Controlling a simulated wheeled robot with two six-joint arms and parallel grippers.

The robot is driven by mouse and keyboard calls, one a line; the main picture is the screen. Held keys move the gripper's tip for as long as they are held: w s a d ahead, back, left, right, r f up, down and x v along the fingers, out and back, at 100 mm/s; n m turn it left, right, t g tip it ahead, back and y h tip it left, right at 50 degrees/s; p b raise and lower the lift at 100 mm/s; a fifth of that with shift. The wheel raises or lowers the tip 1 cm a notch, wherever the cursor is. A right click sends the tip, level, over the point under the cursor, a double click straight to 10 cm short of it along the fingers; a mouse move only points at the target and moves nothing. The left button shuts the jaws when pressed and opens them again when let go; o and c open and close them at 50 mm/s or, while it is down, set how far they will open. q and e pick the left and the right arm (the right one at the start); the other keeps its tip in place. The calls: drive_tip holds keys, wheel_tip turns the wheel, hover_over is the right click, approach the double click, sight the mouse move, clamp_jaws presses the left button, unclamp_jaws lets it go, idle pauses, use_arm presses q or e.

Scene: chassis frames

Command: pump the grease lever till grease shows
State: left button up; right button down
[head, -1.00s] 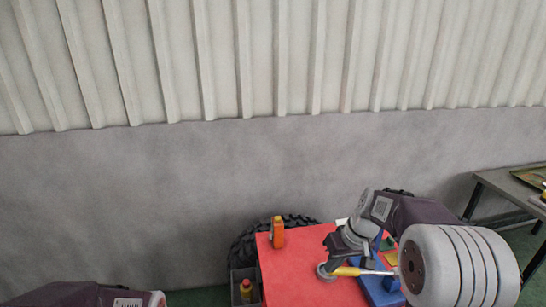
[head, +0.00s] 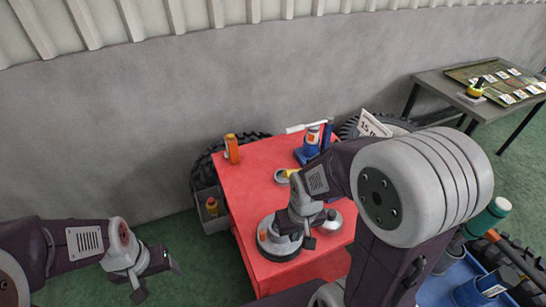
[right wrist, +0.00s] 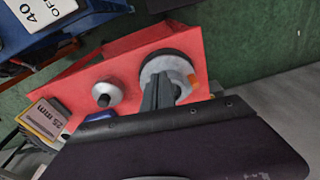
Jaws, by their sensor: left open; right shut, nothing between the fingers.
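A blue device (head: 311,146) with a light label and a white bar (head: 300,128) at its top stands at the back of the red bench; I take the bar to be the lever, but cannot be sure. No grease can be made out. My right gripper (head: 308,242) is shut and empty, over the bench's front, beside or above a round grey disc with a dark rim (head: 272,240). The right wrist view shows its fingers (right wrist: 158,97) in front of that disc (right wrist: 181,73). My left gripper (head: 158,281) is open and empty, left of the bench.
The red bench (head: 240,182) also bears an orange bottle (head: 232,148) and a silver dome (right wrist: 107,94). A grey bin (head: 214,224) stands at its left. Tyres lean behind. A blue tray (head: 440,290) is at lower right, a grey table (head: 437,88) at back right.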

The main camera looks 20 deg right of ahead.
drive_tip(key=shift+w, duration=0.1)
idle(0.3)
drive_tip(key=w+d+r+n+y+p, duration=0.1)
drive_tip(key=w+r+n+y+p, duration=0.25)
drive_tip(key=w+r, duration=0.95)
drive_tip(key=w+d+r+m+p, duration=0.1)
drive_tip(key=w+d, duration=0.1)
drive_tip(key=d, duration=0.5)
drive_tip(key=w+d+r+m+p, duration=0.1)
drive_tip(key=w+d+r, duration=0.1)
drive_tip(key=d, duration=0.5)
drive_tip(key=shift+w+d+m+t+p, duration=0.25)
drive_tip(key=shift+w+m+t+p, duration=0.1)
drive_tip(key=shift+t+p, duration=0.05)
drive_tip(key=shift+f, duration=0.1)
